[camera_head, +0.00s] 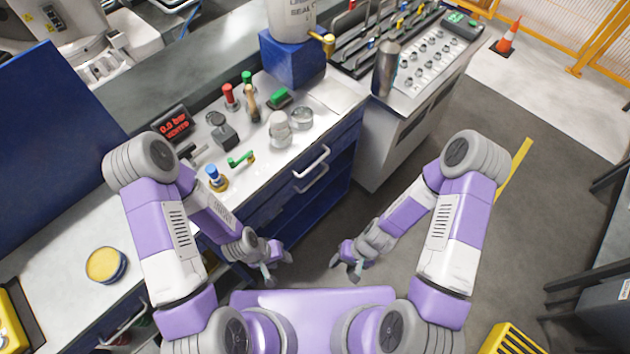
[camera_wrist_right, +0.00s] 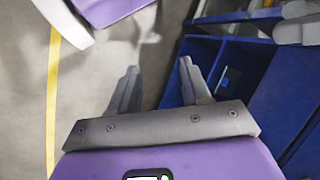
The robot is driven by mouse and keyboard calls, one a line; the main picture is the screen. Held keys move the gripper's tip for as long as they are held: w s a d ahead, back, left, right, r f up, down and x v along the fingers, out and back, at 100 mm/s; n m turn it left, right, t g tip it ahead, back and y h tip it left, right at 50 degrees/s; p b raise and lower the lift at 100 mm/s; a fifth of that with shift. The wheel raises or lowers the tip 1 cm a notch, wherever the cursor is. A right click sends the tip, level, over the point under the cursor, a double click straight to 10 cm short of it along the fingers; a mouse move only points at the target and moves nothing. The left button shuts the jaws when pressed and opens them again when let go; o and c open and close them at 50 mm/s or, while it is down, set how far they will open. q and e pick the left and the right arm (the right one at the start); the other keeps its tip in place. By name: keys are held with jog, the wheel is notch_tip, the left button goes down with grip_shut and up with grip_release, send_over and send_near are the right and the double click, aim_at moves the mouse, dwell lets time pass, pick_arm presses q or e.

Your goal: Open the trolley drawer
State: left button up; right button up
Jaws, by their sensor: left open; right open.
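The blue trolley (camera_head: 345,150) stands ahead of me with a white top carrying tools. Its drawer fronts carry light bar handles: an upper handle (camera_head: 311,162) and a lower handle (camera_head: 311,180). The drawers look shut. My left gripper (camera_head: 278,265) is open and empty, below and left of the handles in the head view. My right gripper (camera_head: 345,266) is open and empty, below and right of the handles, apart from the trolley. In the right wrist view its two fingers (camera_wrist_right: 158,90) are spread, with the blue trolley body (camera_wrist_right: 285,100) to the right.
The trolley top holds red and green tools, a white jar (camera_head: 279,129) and a green-handled valve (camera_head: 241,159). A grey cabinet (camera_head: 385,140) stands right of the trolley. An orange cone (camera_head: 508,37) is far right. Grey floor is free between trolley and right arm.

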jog(key=a+f+y, duration=0.1)
jog(key=a+f+g+y+b, duration=0.1)
jog(key=a, duration=0.1)
jog(key=shift+w+m+y, duration=0.1)
jog(key=shift+m+y, duration=0.2)
jog(key=shift+c, duration=0.6)
jog(key=m+t+y+b, duration=0.35)
jog(key=m+t, duration=0.25)
jog(key=t, duration=0.8)
send_near(315, 181)
jog(key=w+a, duration=0.1)
jog(key=w, duration=0.1)
jog(key=b+x, duration=0.1)
jog(key=x, duration=0.6)
jog(key=shift+s+f+g+b, duration=0.2)
jog(key=shift+f+g+b, duration=0.1)
jog(key=shift+f, duration=0.05)
jog(key=shift+a+y, duration=0.15)
jog(key=shift+y, duration=0.1)
jog(key=shift+c, duration=0.3)
grip_shut()
